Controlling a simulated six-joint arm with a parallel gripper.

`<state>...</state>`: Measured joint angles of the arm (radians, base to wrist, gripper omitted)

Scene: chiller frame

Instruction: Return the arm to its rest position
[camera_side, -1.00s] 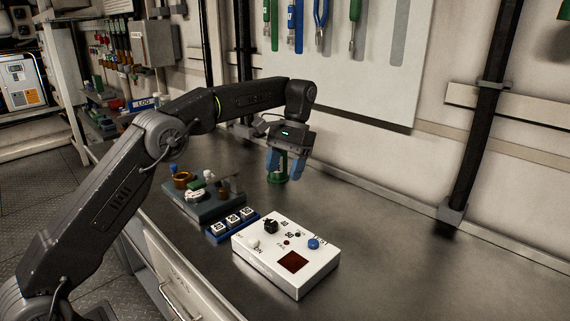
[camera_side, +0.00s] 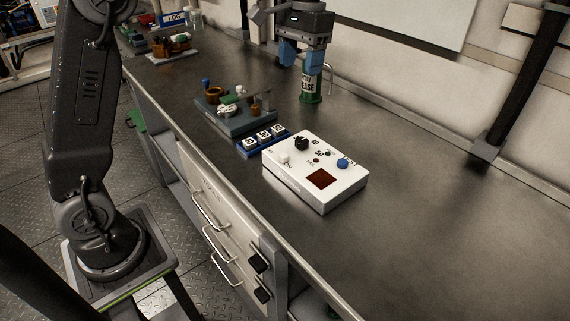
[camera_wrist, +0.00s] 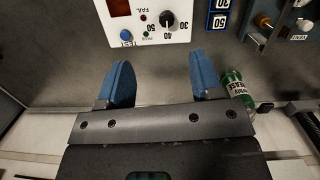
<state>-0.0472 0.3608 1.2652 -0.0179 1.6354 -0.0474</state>
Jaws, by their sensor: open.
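My gripper (camera_side: 300,58) has blue fingers and is at the top of the side view, above the bench and beyond the white control box. In the wrist view its two blue fingers (camera_wrist: 160,82) are spread apart with nothing between them. Part of my arm stands at the left of the side view; its upper links run out of the picture at the top.
A white control box (camera_side: 312,190) with knobs and a dark red window sits on the bench (camera_side: 420,230). Beside it are a blue tray of numbered blocks (camera_side: 243,148) and a grey fixture (camera_side: 225,119) with small parts. The bench right of the box is clear.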

